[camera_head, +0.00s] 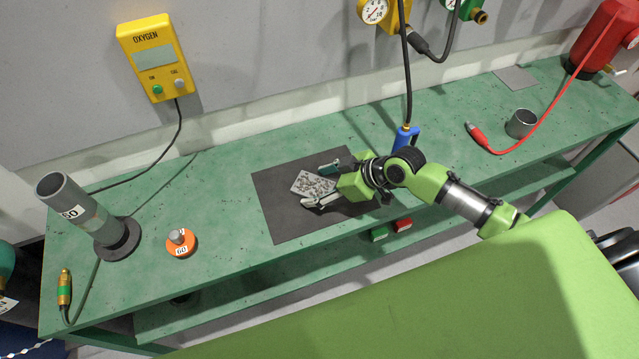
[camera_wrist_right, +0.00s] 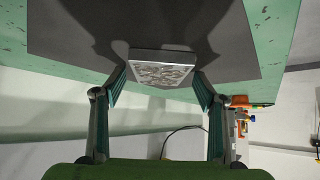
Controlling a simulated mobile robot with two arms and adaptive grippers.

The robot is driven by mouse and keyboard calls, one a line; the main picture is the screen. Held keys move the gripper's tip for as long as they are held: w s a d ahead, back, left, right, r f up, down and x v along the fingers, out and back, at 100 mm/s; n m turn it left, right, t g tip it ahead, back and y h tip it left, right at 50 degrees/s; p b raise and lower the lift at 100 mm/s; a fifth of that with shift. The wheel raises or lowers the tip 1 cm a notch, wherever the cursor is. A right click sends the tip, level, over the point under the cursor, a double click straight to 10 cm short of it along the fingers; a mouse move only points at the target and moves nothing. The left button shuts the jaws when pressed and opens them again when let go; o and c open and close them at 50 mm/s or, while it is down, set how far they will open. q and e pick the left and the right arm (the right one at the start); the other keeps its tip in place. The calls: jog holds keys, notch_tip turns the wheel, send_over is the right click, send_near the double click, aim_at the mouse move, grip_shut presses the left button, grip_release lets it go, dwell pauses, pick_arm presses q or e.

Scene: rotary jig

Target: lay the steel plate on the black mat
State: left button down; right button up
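The steel plate (camera_head: 313,184) is a small grey square with a mottled face. It is over the black mat (camera_head: 278,203) in the head view. My right gripper (camera_head: 319,186) has its two fingers on opposite edges of the plate. In the right wrist view the plate (camera_wrist_right: 163,73) sits between the fingertips of the gripper (camera_wrist_right: 162,78), which appear to touch its sides. Whether the plate rests on the mat or is slightly above it is hard to tell. The mat (camera_wrist_right: 75,35) also shows there with dark gripper shadows. My left gripper is not in view.
The green bench (camera_head: 225,185) carries a grey tube (camera_head: 85,215) and an orange-based weight (camera_head: 180,243) to the left. A blue-handled tool (camera_head: 404,138) stands just behind my right gripper. A metal cup (camera_head: 521,123) and red-cabled clip (camera_head: 478,135) are to the right.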

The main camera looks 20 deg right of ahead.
jog(key=shift+r, duration=0.15)
jog(key=b+v, duration=0.2)
jog(key=v, duration=1)
dwell(0.4)
